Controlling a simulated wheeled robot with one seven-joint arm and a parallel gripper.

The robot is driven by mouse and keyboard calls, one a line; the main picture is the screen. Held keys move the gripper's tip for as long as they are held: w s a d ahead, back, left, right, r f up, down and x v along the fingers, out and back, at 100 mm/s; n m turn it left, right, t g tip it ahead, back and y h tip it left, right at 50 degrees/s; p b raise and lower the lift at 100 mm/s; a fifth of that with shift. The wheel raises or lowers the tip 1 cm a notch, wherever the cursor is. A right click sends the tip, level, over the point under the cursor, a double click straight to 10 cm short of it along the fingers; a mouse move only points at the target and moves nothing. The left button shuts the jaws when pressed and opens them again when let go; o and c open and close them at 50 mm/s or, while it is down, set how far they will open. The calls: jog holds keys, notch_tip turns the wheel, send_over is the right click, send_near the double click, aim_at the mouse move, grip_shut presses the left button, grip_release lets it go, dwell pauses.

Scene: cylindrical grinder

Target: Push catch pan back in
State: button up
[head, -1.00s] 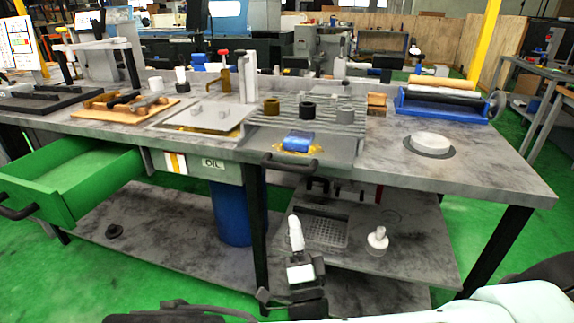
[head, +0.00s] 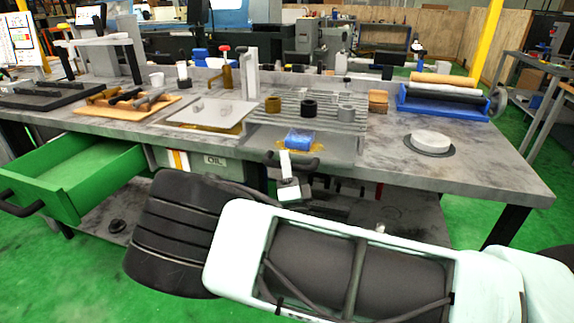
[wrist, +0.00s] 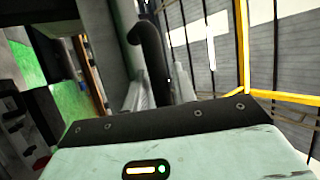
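The catch pan (head: 342,149) is a grey tray that sticks out from the front of the bench below the ribbed plate. A blue block (head: 299,138) and yellowish residue lie in it. Its black curved handle (head: 310,166) is at its front edge. My gripper (head: 286,165) is at the left part of this handle, overlapping it in the head view. In the wrist view the black handle (wrist: 149,50) stands just beyond the gripper body. I cannot tell whether they touch.
An open green drawer (head: 75,170) juts out at the left. An OIL-labelled box (head: 214,162) hangs under the bench (head: 480,165). A white disc (head: 431,141) and a blue roller tray (head: 445,106) are on the right of the benchtop. My arm hides much of the lower shelf.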

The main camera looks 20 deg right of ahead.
aim_at(292, 157)
grip_shut()
jog(key=shift+w+d+p, duration=0.4)
jog(key=shift+w+d, duration=0.3)
jog(key=shift+w, duration=0.2)
jog(key=shift+w+d+p, duration=0.35)
jog(key=shift+w+d, duration=0.3)
jog(key=shift+w, duration=0.25)
grip_release()
jog(key=shift+s, duration=0.1)
jog(key=b+v, duration=0.2)
jog(key=v, duration=1.5)
jog(key=shift+s, duration=0.2)
jog(key=shift+a, duration=0.1)
